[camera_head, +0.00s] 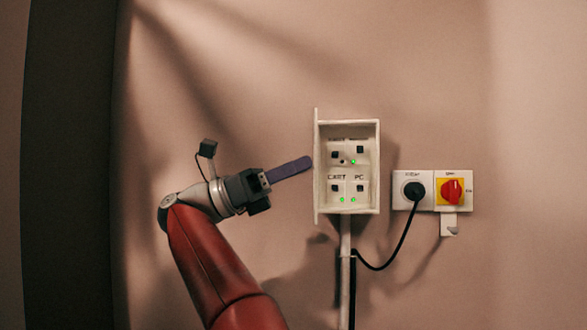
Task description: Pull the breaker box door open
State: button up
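The breaker box (376,170) is a cream box on the wall, with its front uncovered and its switches and green lights showing. Its door (316,165) appears as a thin upright strip along the box's left side, seen nearly edge-on, standing out from the wall. My gripper (308,162) is left of the door, its purple finger pointing right with the tip close to the strip. I cannot tell whether the tip touches it. The fingers overlap in this view, so their opening is hidden. Nothing is visibly held.
A white socket plate with a black plug (414,190) and a red rotary switch on yellow (452,191) are right of the box. A black cable (390,259) loops from the plug to the pale conduit (345,280) below the box. The wall above is clear.

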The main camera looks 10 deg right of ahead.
jog(key=shift+o, duration=0.2)
jog(key=shift+f, duration=0.1)
jog(key=v, duration=0.7)
jog(key=shift+a, duration=0.4)
jog(key=shift+w, duration=0.1)
